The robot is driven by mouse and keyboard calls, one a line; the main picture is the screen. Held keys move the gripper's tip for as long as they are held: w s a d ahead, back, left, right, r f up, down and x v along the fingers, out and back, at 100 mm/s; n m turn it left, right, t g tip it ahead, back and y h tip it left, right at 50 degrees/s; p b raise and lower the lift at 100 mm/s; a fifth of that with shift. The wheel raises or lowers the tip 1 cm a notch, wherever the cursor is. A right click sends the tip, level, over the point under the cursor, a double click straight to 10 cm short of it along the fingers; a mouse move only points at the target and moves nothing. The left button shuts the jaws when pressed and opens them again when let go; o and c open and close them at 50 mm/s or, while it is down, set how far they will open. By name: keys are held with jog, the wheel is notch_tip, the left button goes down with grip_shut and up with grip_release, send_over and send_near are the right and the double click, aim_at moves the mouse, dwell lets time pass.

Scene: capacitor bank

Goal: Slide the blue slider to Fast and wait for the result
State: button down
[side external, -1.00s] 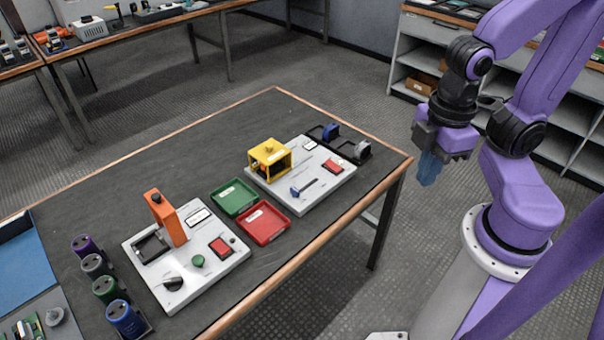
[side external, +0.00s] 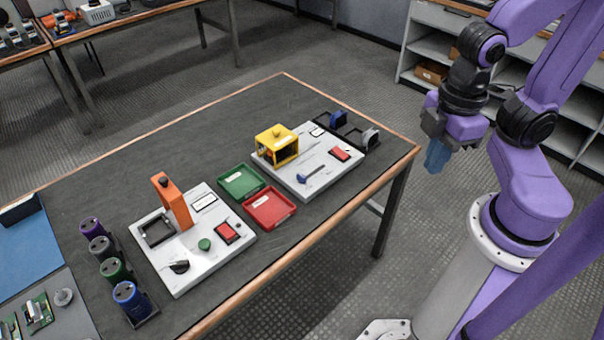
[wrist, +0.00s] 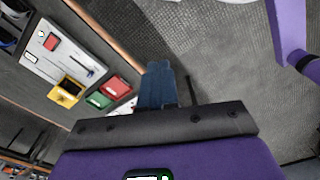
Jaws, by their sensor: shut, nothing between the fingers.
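The blue slider (side external: 302,179) sits at the lower-left end of its dark slot on the right-hand white panel (side external: 305,194). The writing beside it is too small to read, so I cannot tell which end is Fast. The slider's track (wrist: 86,70) also shows small in the wrist view. The panel carries a yellow cage (side external: 277,146), a red display (side external: 340,155) and a small white label screen (side external: 317,132). My gripper (side external: 436,166) is shut and empty, with blue fingers pointing down. It hangs off the table's right edge, well apart from the slider; its fingers (wrist: 157,72) also show in the wrist view.
Green (side external: 240,180) and red (side external: 269,207) trays lie between the panels. The left panel (side external: 180,280) has an orange upright (side external: 174,203) and a green button (side external: 204,244). Several capacitors stand far left. Black holders with blue (side external: 338,119) and grey (side external: 370,137) capacitors sit behind the right panel.

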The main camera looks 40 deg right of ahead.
jog(key=c, duration=1.8)
grip_release()
jog(key=o, duration=0.4)
jog(key=shift+w, duration=0.1)
jog(key=shift+o, duration=0.2)
jog(key=m, duration=1.3)
send_over(301, 175)
notch_tip(301, 175, down, 20)
jog(key=r, duration=0.1)
jog(key=shift+f, duration=4.65)
